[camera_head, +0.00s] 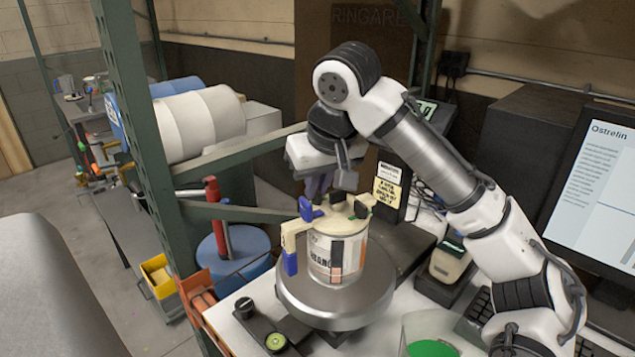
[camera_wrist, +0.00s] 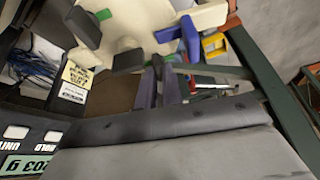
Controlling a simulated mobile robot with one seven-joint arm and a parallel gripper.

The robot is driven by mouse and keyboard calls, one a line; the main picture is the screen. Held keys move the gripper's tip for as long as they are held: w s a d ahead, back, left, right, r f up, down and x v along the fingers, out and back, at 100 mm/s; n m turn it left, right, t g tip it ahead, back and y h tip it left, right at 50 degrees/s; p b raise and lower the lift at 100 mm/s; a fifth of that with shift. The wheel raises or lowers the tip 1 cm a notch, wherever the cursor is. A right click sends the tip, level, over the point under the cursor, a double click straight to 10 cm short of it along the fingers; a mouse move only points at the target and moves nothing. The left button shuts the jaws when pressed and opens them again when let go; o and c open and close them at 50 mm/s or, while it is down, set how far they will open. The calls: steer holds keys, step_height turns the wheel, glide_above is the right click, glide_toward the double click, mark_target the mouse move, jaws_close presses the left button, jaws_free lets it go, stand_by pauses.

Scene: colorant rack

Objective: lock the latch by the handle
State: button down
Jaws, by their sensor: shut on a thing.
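A labelled paint can (camera_head: 337,255) stands on a round metal scale plate. A cream lid clamp (camera_head: 330,226) sits on top of it, with blue, black and green latch parts around its rim. A blue latch handle (camera_head: 310,210) is at the left and a black one (camera_head: 360,209) at the right. The wrist view also shows the cream clamp (camera_wrist: 135,25), a blue part (camera_wrist: 190,38) and a black part (camera_wrist: 128,60). My gripper (camera_head: 317,192) points down over the clamp. Its fingertips (camera_wrist: 157,72) are close together at the rim, shut on a latch handle mostly hidden between them.
The metal plate (camera_head: 335,305) rests on a white bench. A green rack post (camera_head: 145,150) and its braces stand close at the left. A monitor (camera_head: 600,190) and a barcode-scanner-like device (camera_head: 449,264) stand at the right. A black knob (camera_head: 245,306) is in front.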

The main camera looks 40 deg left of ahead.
steer(key=m+p, duration=0.1)
steer(key=m, duration=0.1)
steer(key=m+t+p, duration=0.1)
steer(key=shift+r+m+h, duration=0.2)
steer(key=shift+m+h, duration=0.2)
steer(key=m+t+p, duration=0.1)
steer(key=m, duration=0.1)
steer(key=shift+m+h, duration=0.4)
steer(key=m, duration=0.1)
steer(key=m+h, duration=0.1)
steer(key=m, duration=0.1)
steer(key=shift+s+a+f+m+t, duration=0.1)
steer(key=shift+f+m+t, duration=0.05)
steer(key=shift+m+t, duration=0.15)
steer(key=shift+m+h, duration=1.1)
steer(key=shift+m, duration=1.2)
steer(key=c, duration=1.5)
jaws_free()
steer(key=shift+c, duration=0.2)
